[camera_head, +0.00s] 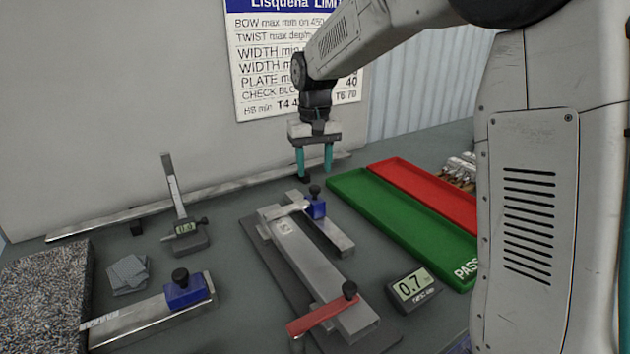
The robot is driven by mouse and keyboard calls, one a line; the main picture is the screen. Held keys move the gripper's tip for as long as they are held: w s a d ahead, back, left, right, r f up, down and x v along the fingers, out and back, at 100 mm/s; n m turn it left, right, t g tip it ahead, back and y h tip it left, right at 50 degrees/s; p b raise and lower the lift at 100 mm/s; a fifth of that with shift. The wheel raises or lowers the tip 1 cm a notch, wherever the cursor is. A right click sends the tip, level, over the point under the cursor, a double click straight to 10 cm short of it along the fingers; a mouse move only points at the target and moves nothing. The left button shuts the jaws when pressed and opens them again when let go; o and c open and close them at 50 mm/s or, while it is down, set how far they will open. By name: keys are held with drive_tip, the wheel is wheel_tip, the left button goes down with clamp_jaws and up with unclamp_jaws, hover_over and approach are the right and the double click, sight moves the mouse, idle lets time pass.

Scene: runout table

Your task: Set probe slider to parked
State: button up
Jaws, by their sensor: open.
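A blue slider with a black knob (316,206) sits on a short metal rail (337,238), beside the far end of a long grey block (310,262). A pale rod (289,209) reaches left from it over the block; this looks like the probe slider. A second blue slider (184,292) with a black knob sits near the right end of a metal bar at the front left. No parked mark can be read. My gripper (315,168) points down with two teal fingers apart and empty, above and just behind the first slider's knob.
A red lever with a black knob (324,314) crosses the block's near end. A display (413,288) reads 0.7. Green (411,228) and red (431,193) trays lie right. A height gauge (185,236), grey plates (128,273) and a granite slab (45,301) stand left.

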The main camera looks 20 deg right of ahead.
sight(314, 187)
wheel_tip(314, 187, down, 5)
drive_tip(key=shift+r, duration=0.1)
drive_tip(key=shift+c, duration=0.2)
